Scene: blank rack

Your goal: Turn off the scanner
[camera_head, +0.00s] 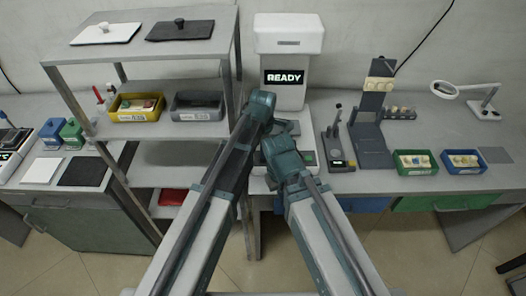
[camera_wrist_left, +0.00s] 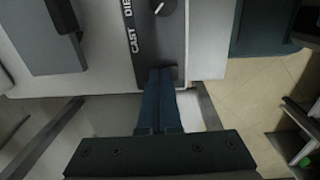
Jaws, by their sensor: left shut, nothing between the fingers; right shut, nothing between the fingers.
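The scanner (camera_head: 289,38) is a tall white machine at the back of the bench, and its dark screen (camera_head: 284,77) reads "READY". In the left wrist view a dark panel (camera_wrist_left: 150,45) carries the words "CAST" and "DIE" and a round knob (camera_wrist_left: 166,6) with a white pointer mark. My left gripper (camera_wrist_left: 160,72) is shut and empty, its blue fingertips at the near end of that panel; whether they touch it I cannot tell. In the head view my arms cover much of the scanner's base. My right gripper (camera_head: 282,154) is low in front of the base, shut, its fingertips hidden.
A grey shelf (camera_head: 157,48) with a yellow bin (camera_head: 137,116) and a grey bin (camera_head: 197,115) stands left of the scanner. A dark handled device (camera_head: 338,150), a dark stand (camera_head: 371,145), a green bin (camera_head: 416,171) and a blue bin (camera_head: 463,170) stand to the right.

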